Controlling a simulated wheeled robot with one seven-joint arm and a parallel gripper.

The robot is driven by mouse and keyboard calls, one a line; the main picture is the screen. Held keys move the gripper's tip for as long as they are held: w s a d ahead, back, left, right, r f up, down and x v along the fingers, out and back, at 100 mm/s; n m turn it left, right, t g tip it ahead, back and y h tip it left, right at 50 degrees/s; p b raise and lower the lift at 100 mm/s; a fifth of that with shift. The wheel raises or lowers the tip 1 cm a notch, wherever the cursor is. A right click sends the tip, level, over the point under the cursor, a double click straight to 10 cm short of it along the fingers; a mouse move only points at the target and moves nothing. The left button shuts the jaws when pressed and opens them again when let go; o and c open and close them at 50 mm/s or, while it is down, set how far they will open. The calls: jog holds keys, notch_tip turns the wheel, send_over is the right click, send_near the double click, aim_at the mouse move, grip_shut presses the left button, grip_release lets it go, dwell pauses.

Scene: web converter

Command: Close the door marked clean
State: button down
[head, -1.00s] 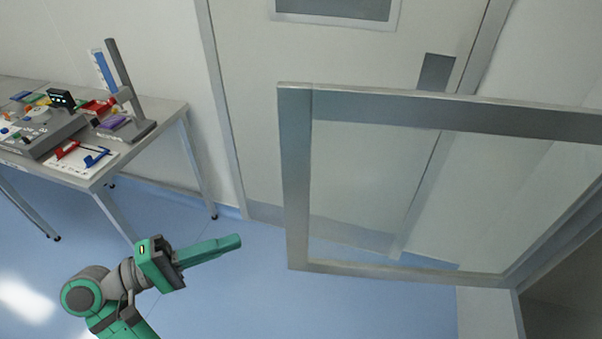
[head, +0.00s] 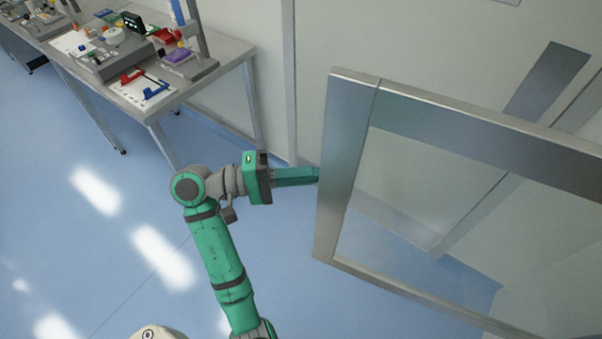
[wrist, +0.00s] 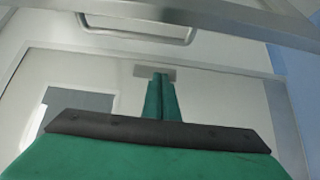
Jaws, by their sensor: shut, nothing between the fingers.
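A glass door in a metal frame (head: 341,160) stands swung open on the right in the head view. No "clean" mark is readable on it. My gripper (head: 316,175) is shut and empty, and its fingers point right. Its tips reach the left edge of the door frame in the head view; whether they touch it or pass behind it I cannot tell. In the wrist view my shut green fingers (wrist: 160,90) point toward a pale door panel (wrist: 215,95) with a dark window. A metal frame bar (wrist: 220,15) crosses the top.
A metal bench (head: 225,62) with trays, colored parts and small devices stands at the upper left. A pale wall with a grey door (head: 440,45) is behind the glass door. The blue floor (head: 110,240) at the left is clear.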

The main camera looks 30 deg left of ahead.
jog(key=shift+s+d, duration=0.25)
jog(key=shift+d, duration=0.45)
jog(key=shift+s+d, duration=0.3)
jog(key=shift+d, duration=0.4)
jog(key=shift+s+d, duration=0.25)
jog(key=shift+d, duration=0.45)
